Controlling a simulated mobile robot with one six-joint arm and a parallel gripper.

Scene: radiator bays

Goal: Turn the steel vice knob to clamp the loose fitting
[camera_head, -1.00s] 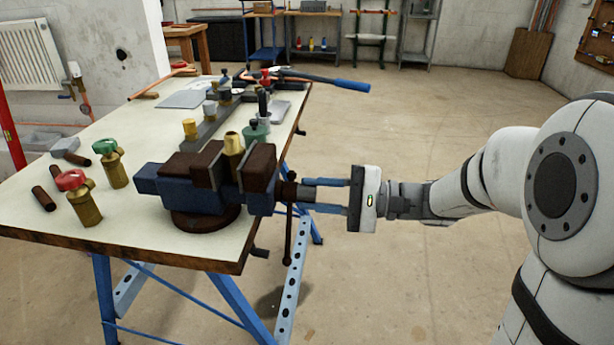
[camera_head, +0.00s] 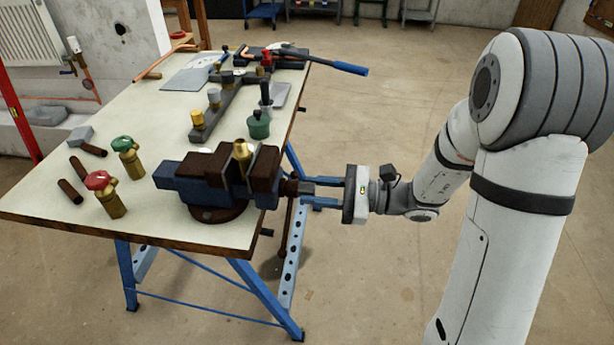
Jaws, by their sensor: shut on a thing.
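A blue and rust-brown vice (camera_head: 190,190) stands at the near right corner of the workbench (camera_head: 110,230). The brass fitting (camera_head: 242,153) stands upright between its jaws; its lower part is hidden, and I cannot tell how tightly the jaws hold it. The vice knob (camera_head: 292,188) sticks out at the right end of the vice, past the table edge. My gripper (camera_head: 308,193) comes in level from the right, and its blue fingers are shut on the knob, one above the other in the picture.
The floor to the right is open.

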